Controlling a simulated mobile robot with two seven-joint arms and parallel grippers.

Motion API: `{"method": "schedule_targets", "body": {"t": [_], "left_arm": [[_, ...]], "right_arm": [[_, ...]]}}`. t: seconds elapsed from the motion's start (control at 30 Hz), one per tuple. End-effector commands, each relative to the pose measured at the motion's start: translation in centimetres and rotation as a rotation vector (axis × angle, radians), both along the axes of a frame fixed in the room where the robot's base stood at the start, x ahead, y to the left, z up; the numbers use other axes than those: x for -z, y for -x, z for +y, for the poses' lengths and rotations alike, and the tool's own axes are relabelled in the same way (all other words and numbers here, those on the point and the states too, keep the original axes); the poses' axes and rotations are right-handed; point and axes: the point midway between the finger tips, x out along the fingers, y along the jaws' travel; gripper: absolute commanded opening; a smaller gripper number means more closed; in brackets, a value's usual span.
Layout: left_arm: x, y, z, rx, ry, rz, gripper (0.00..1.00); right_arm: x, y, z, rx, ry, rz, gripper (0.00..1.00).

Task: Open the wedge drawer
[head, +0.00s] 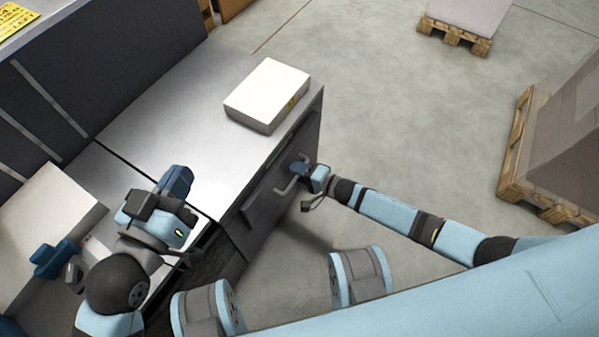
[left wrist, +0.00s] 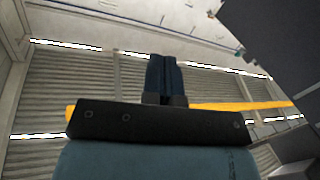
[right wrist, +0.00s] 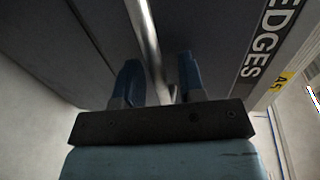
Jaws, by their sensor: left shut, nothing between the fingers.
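The drawer front (head: 262,212) is dark grey, on the end of the metal counter, and looks closed. In the right wrist view its label (right wrist: 268,40) shows the letters "EDGES". A bar handle (head: 285,187) stands out from it. My right gripper (head: 303,170) is at the handle; in the right wrist view its fingers (right wrist: 158,80) are apart, with the handle bar (right wrist: 148,35) passing between them. I cannot tell whether either finger touches the bar. My left gripper (head: 177,182) is above the counter, away from the drawer; its fingers (left wrist: 164,77) are together and empty.
A white box (head: 267,92) lies on the metal counter top (head: 185,110). A larger white box (head: 45,215) and a blue object (head: 55,259) are at the left. Pallets (head: 455,36) stand on the floor at the back and right.

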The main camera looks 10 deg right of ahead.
Motion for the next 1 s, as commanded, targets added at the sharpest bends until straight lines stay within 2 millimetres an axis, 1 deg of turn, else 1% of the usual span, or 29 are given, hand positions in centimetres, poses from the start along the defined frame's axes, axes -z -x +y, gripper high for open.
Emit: {"method": "schedule_targets", "body": {"t": [0.17,0.27,0.3,0.33,0.57,0.67,0.77,0.87,1.0], "left_arm": [[0.0,0.0,0.0,0.0,0.0,0.0,0.0],[0.0,0.0,0.0,0.0,0.0,0.0,0.0],[0.0,0.0,0.0,0.0,0.0,0.0,0.0],[0.0,0.0,0.0,0.0,0.0,0.0,0.0],[-0.1,0.0,0.0,0.0,0.001,-0.001,0.0],[-0.4,0.0,0.0,-0.001,0.003,-0.006,0.0],[-1.3,-0.1,0.1,-0.007,0.009,-0.023,0.0],[-2.5,0.0,0.2,-0.022,0.033,-0.058,0.0],[-4.6,0.1,0.3,-0.041,0.063,-0.112,0.0]], "right_arm": [[0.0,0.0,0.0,0.0,0.0,0.0,0.37],[0.0,0.0,0.0,0.0,0.0,0.0,0.16],[0.0,0.0,0.0,0.0,0.0,0.0,0.07],[0.0,0.0,0.0,0.0,0.0,0.0,0.0],[0.0,0.1,-0.1,0.0,0.0,0.0,0.0],[-0.1,0.3,-0.4,0.0,0.0,0.001,0.0],[-0.2,1.0,-1.0,0.001,0.0,0.003,0.0],[-0.4,2.0,-2.1,0.001,0.002,0.003,0.0],[-0.4,4.1,-4.4,0.002,0.005,0.004,0.0]]}}
